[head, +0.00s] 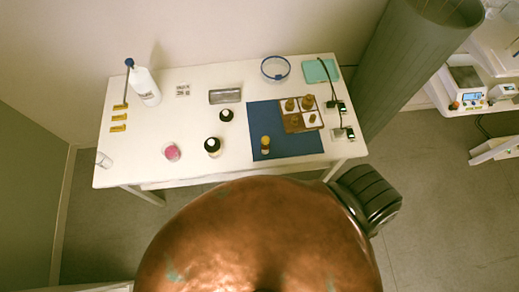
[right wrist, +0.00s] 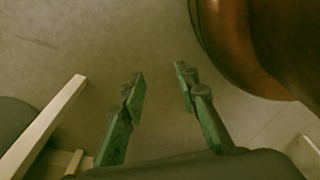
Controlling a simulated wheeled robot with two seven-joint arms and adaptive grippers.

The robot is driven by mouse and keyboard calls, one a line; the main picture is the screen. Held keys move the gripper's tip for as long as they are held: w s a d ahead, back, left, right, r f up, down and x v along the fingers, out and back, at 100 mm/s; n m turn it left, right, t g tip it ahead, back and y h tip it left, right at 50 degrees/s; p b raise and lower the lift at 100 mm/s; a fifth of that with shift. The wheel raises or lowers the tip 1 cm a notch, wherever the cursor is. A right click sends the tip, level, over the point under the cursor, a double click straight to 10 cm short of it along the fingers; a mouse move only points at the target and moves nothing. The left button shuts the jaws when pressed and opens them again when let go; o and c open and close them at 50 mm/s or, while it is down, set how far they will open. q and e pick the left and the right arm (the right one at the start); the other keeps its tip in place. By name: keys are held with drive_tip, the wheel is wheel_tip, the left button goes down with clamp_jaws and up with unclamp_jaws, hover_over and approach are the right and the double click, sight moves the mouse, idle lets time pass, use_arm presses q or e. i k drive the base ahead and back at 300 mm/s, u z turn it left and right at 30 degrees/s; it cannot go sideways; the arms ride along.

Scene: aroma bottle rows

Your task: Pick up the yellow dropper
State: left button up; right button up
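A small bottle with a yellow top (head: 265,141), which looks like the yellow dropper, stands upright near the front of the blue mat (head: 285,152) in the head view. It is too small to make out fine detail. A brown tray (head: 287,121) with several small brown-topped bottles sits behind it on the mat's right part. My right gripper (right wrist: 159,78) is open and empty in the right wrist view, with bare floor beyond its fingers. Neither gripper can be made out in the head view, and the right wrist view does not show the dropper. My left gripper is not in view.
A wash bottle (head: 146,86) stands back left. Cabled devices (head: 343,134) line the right edge. A grey column (head: 405,75) stands beside the white table (head: 189,122).

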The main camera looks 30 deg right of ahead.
sight(265, 141)
drive_tip(key=k, duration=0.65)
drive_tip(key=z, duration=0.85)
drive_tip(key=i, duration=0.5)
